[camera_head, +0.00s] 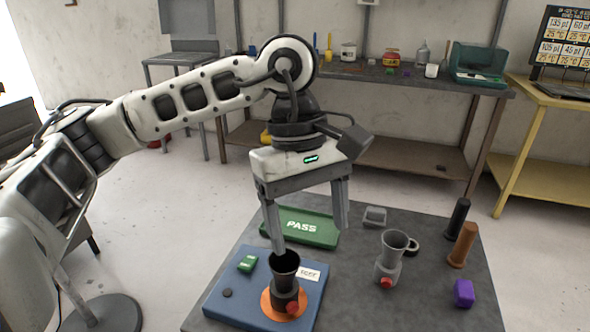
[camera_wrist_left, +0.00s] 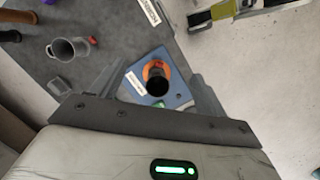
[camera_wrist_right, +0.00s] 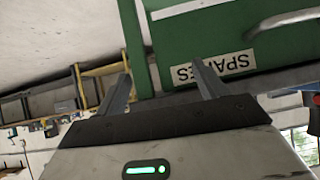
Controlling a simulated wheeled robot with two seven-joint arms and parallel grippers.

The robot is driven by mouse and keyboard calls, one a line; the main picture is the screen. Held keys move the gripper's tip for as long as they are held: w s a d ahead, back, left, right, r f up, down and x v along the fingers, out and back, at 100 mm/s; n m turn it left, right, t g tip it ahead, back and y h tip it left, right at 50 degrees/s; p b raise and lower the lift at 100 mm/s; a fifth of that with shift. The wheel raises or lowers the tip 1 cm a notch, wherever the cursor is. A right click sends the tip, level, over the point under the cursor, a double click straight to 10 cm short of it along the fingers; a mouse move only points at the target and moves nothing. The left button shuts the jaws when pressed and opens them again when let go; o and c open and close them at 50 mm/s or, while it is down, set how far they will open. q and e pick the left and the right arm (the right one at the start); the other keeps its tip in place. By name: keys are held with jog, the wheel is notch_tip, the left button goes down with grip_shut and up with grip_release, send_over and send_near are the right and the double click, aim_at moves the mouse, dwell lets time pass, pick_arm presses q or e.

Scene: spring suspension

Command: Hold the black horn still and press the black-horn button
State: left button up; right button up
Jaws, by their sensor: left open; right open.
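The black horn (camera_head: 285,264) stands upright, mouth up, on an orange disc (camera_head: 268,303) on a blue board (camera_head: 230,293). Its red button (camera_head: 292,308) is low on the near side. My left gripper (camera_head: 308,236) is open and points down above the board. One finger is just behind the horn's rim in the head view, the other off to the right. In the left wrist view the horn (camera_wrist_left: 158,84) shows between the open fingers (camera_wrist_left: 157,70); contact cannot be told. My right gripper (camera_wrist_right: 160,75) is open and empty before a green cabinet, outside the head view.
A grey horn (camera_head: 392,252) with a red button stands right of the board. A green PASS tray (camera_head: 315,238) lies behind. A black cylinder (camera_head: 457,218), brown cylinder (camera_head: 463,245) and purple block (camera_head: 463,293) stand at the right. The green cabinet (camera_wrist_right: 215,40) reads SPARES, upside down.

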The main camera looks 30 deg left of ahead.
pick_arm(q)
notch_tip(320, 180, up, 2)
jog(key=t+y, duration=0.1)
jog(key=y, duration=0.1)
send_over(283, 259)
notch_tip(283, 259, down, 14)
jog(key=shift+f+p, duration=0.15)
jog(key=shift+p, duration=0.5)
jog(key=shift+f, duration=0.5)
pick_arm(e)
jog(key=shift+w+r, duration=0.25)
jog(key=shift+w, duration=0.1)
pick_arm(q)
jog(key=c, duration=1.2)
jog(key=shift+o, duration=0.8)
jog(key=shift+c, duration=0.6)
pick_arm(e)
jog(key=shift+d, duration=0.1)
